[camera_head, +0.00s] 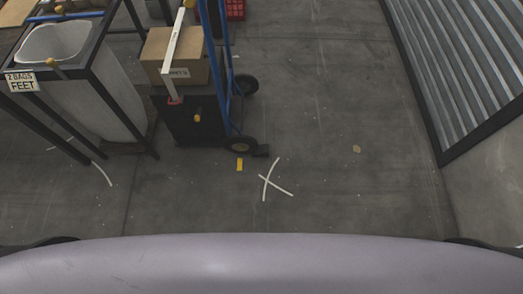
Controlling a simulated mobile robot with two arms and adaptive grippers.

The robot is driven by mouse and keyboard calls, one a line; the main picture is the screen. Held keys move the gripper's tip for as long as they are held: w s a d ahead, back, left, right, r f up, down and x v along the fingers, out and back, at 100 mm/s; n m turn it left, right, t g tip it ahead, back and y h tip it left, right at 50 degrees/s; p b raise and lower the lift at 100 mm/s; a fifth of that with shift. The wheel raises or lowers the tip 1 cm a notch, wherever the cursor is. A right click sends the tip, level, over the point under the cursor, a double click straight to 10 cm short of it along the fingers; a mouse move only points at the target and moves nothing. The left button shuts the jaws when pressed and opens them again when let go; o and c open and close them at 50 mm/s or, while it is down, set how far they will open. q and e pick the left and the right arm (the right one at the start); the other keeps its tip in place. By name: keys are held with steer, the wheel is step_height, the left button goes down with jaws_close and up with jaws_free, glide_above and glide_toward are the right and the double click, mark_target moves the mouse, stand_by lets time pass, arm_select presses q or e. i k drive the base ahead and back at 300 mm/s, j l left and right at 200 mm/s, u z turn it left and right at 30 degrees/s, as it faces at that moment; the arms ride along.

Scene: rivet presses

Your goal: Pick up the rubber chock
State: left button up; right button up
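A small dark block (261,151), which looks like the rubber chock, lies on the floor just right of the hand truck's near wheel (240,145). It is small in the picture, and I cannot tell whether it touches the wheel. Neither of my grippers is in view.
A blue hand truck (222,108) stands beside a black case (188,127) with a cardboard box (155,50) above. A framed white bin (112,90) is at left. A yellow strip (240,164) and white cross (270,182) mark the floor. A corrugated wall (460,70) bounds the right. The middle floor is clear.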

mark_target(263, 151)
steer(key=i+l+z, duration=0.75)
steer(key=i+l, duration=0.25)
steer(key=i+l+z, duration=0.25)
steer(key=i+z, duration=0.15)
steer(key=i, duration=0.15)
steer(key=i+u, duration=0.7)
steer(key=i+l+u, duration=0.15)
steer(key=u, duration=0.2)
